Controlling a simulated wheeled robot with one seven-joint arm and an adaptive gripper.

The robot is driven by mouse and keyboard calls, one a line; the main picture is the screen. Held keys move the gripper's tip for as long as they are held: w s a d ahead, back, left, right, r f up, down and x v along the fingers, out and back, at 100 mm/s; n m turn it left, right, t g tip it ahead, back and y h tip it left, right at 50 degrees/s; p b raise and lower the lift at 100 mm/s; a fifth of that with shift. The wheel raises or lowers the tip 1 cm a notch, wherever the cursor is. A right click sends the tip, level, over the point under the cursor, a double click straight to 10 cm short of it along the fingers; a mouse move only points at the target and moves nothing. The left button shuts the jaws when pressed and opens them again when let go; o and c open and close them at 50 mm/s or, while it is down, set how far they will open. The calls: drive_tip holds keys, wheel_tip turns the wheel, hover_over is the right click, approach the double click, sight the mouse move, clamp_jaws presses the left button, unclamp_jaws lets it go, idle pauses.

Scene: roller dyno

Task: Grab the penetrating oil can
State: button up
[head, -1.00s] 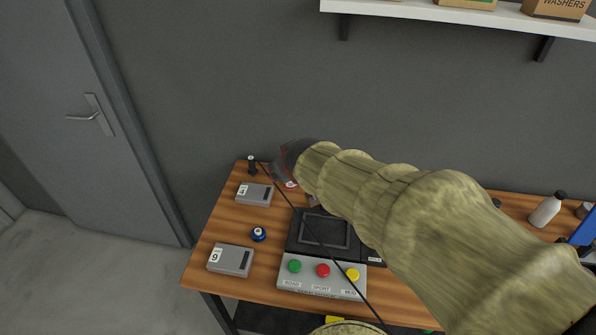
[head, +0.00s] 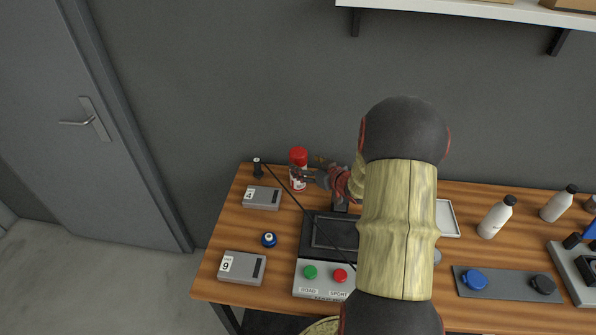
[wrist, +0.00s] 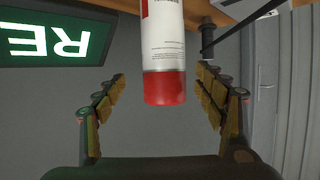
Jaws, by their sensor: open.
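The penetrating oil can (head: 299,183) is a white can with a red cap. It stands upright at the back left of the wooden table; its label is too small to read. My gripper (head: 306,169) is open beside it, reaching in from the right. In the wrist view the can (wrist: 163,35) appears with its red cap downward, between the open fingers of my gripper (wrist: 160,76). Gaps show on both sides of the can there. My arm hides part of the table in the head view.
A black upright post (head: 257,170) stands left of the can. Two grey boxes (head: 262,198) (head: 241,267), a blue knob (head: 269,240) and a button console (head: 322,280) lie nearer. White bottles (head: 495,218) stand right. A lit green sign (wrist: 55,38) shows in the wrist view.

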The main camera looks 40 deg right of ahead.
drive_tip(key=x, duration=0.1)
drive_tip(key=b+x, duration=0.1)
drive_tip(key=x, duration=0.2)
drive_tip(key=shift+w+a, duration=0.25)
drive_tip(key=shift+a, duration=0.05)
drive_tip(key=shift+w+d, duration=0.1)
drive_tip(key=shift+w, duration=0.25)
drive_tip(key=shift+c, duration=0.4)
drive_tip(key=c, duration=1.4)
drive_tip(key=shift+r, duration=0.1)
drive_tip(key=shift+c, duration=0.3)
